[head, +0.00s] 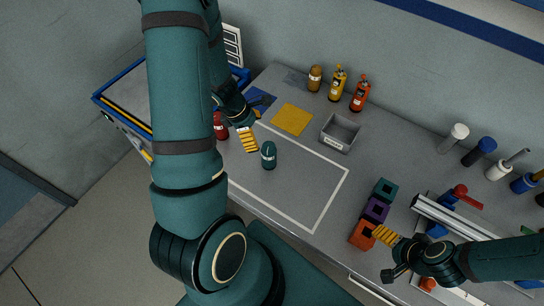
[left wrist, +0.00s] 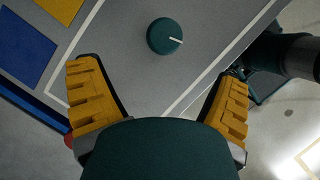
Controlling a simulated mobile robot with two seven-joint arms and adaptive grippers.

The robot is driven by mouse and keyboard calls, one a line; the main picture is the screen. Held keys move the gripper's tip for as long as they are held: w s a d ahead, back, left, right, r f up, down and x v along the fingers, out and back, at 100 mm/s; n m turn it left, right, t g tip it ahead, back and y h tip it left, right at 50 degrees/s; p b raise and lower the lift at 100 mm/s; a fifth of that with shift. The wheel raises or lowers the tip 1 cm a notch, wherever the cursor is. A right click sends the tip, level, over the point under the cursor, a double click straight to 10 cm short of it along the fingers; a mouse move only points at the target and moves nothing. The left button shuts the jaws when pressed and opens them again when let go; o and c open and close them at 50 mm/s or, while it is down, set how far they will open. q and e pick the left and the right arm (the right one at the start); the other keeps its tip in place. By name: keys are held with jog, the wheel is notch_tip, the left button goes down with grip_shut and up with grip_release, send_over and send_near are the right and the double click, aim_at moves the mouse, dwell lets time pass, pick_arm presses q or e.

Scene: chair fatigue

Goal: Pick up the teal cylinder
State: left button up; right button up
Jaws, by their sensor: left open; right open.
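The teal cylinder (head: 268,155) stands upright on the grey table, inside the white outlined area near its left end. In the left wrist view its round top with a white mark (left wrist: 165,36) shows beyond the fingertips, centred a little right of the middle. My left gripper (head: 248,140) is open and empty, just left of the cylinder in the head view and apart from it. Its two yellow fingers (left wrist: 158,88) are spread wide in the left wrist view. My right gripper (head: 386,236) is open beside the orange block at the right, with one finger partly hidden.
A red cylinder (head: 221,127) stands close to my left gripper. A grey bin (head: 340,133), a yellow square (head: 291,119) and several bottles are behind. Teal, purple (head: 375,210) and orange (head: 363,235) blocks stand at the right. The outlined area is otherwise clear.

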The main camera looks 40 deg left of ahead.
aim_at(264, 144)
pick_arm(q)
jog(key=b+x, duration=0.1)
jog(key=x, duration=0.4)
jog(key=shift+w+f, duration=0.1)
jog(key=shift+f, duration=0.05)
pick_arm(e)
notch_tip(264, 144, down, 2)
jog(key=shift+w+f, duration=0.1)
pick_arm(q)
jog(key=shift+d+b+x, duration=0.2)
jog(key=shift+b+x, duration=0.35)
jog(key=shift+x, duration=0.85)
jog(key=shift+d+b+x, duration=0.25)
jog(key=shift+b+x, duration=0.25)
jog(key=shift+x, duration=0.85)
pick_arm(e)
jog(key=shift+a+f, duration=0.1)
jog(key=shift+f, duration=0.85)
pick_arm(q)
jog(key=shift+r, duration=0.25)
jog(key=c, duration=1.4)
